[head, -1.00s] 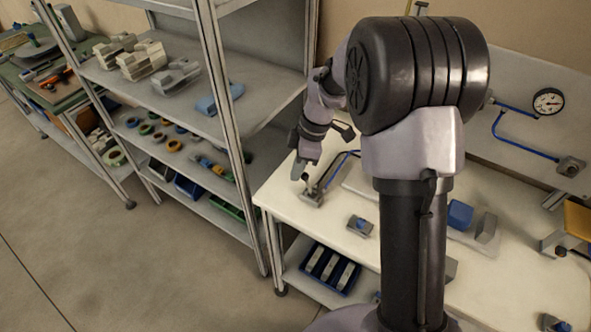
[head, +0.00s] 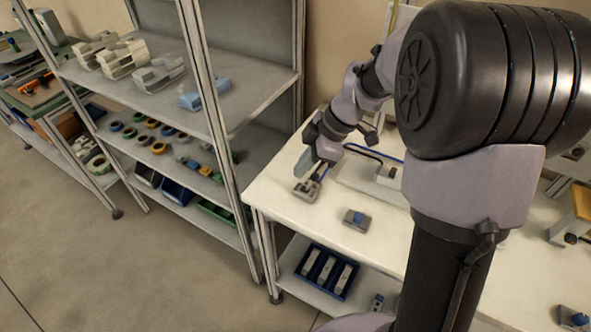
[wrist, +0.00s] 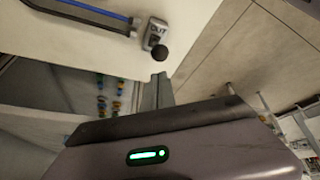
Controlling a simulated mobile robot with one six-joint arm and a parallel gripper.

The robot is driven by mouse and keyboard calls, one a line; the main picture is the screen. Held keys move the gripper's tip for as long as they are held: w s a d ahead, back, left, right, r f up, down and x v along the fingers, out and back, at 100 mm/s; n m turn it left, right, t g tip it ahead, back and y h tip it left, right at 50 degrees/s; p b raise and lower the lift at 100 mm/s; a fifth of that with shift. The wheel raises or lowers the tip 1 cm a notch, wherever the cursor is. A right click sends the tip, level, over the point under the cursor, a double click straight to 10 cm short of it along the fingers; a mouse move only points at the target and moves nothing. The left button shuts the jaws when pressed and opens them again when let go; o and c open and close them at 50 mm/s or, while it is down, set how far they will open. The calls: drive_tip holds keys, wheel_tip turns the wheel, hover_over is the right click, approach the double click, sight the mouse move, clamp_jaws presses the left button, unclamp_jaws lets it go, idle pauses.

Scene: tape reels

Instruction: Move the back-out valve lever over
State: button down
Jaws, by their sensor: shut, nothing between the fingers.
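The back-out valve is a small grey block (head: 305,190) at the left end of the white bench. In the wrist view the block (wrist: 153,33) carries an "OUT" label and a lever with a round black knob (wrist: 160,53). My gripper (head: 320,172) is close to the valve in the head view. In the wrist view my gripper (wrist: 158,80) is shut and empty, its tip just below the knob with a small gap visible. The lever's exact angle is hard to tell; the gripper partly covers it in the head view.
A small block with a blue knob (head: 356,219) stands at the bench front. A shelf rack (head: 215,110) stands left of the bench. A blue bin (head: 326,270) sits on the lower shelf.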

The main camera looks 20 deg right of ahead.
drive_tip(key=shift+w, duration=0.1)
drive_tip(key=shift+w+a+f+b, duration=0.25)
drive_tip(key=shift+w+a+b, duration=0.1)
drive_tip(key=shift+w+a, duration=0.2)
drive_tip(key=shift+a+r, duration=0.1)
drive_tip(key=shift+a, duration=0.05)
drive_tip(key=s+p+v, duration=0.2)
drive_tip(key=p+v, duration=0.2)
drive_tip(key=v, duration=0.5)
drive_tip(key=shift+a, duration=0.15)
drive_tip(key=shift+s, duration=0.1)
